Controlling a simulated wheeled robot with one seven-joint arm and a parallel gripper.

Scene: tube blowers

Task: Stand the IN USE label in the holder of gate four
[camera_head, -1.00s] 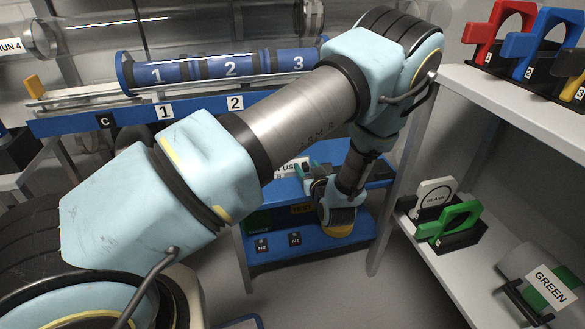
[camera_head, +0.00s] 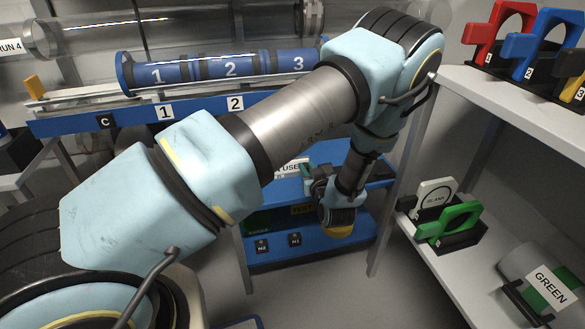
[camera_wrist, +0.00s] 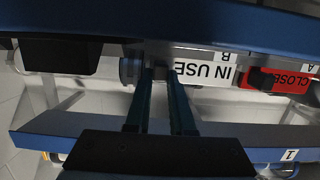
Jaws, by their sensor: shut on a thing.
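The IN USE label (camera_wrist: 205,72) is a white plate with black letters in the wrist view. In the head view its end with "USE" (camera_head: 290,168) shows beside my gripper (camera_head: 318,180), partly hidden by my arm. In the wrist view the fingers of my gripper (camera_wrist: 160,76) are close together at the label's left end, shut on it. The label is close to the rail tagged B, and I cannot tell whether it touches it. A RUN 4 sign (camera_head: 10,46) is at the far left of the head view. No holder of gate four can be made out.
A red CLOSED label (camera_wrist: 280,82) is to the right of the IN USE label, by tag A. Blue shelf edges (camera_wrist: 240,20) run close above and below my gripper. A white shelf (camera_head: 480,255) at the right bears BLANK and green gates and a GREEN tube.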

